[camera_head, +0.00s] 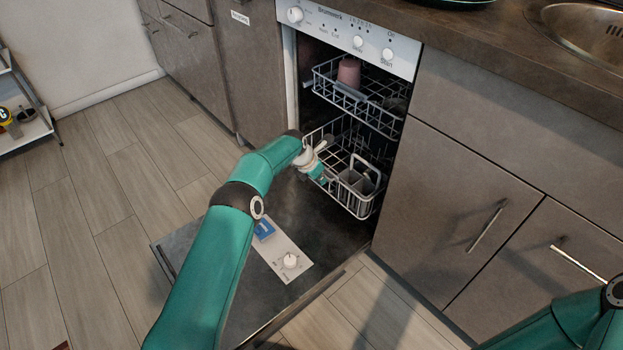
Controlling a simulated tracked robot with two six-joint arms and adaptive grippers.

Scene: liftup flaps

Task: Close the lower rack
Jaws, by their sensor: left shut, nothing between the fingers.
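The dishwasher's lower rack (352,203) is a grey wire basket. It sits mostly inside the opening, with its front part over the inner end of the lowered door (215,235). A cutlery basket (357,182) stands in its front right part. My left gripper (324,177) is shut and empty at the rack's front left. My arm and gripper hide part of the rack's left side. I cannot tell whether the gripper touches the rack. My right arm enters at the lower right, but its gripper is out of view.
The upper rack (375,115) holds a pink cup (349,72) above the lower rack. The control panel (350,38) is above the opening. Cabinets with handles (487,226) stand to the right. The wooden floor (110,215) left of the door is clear.

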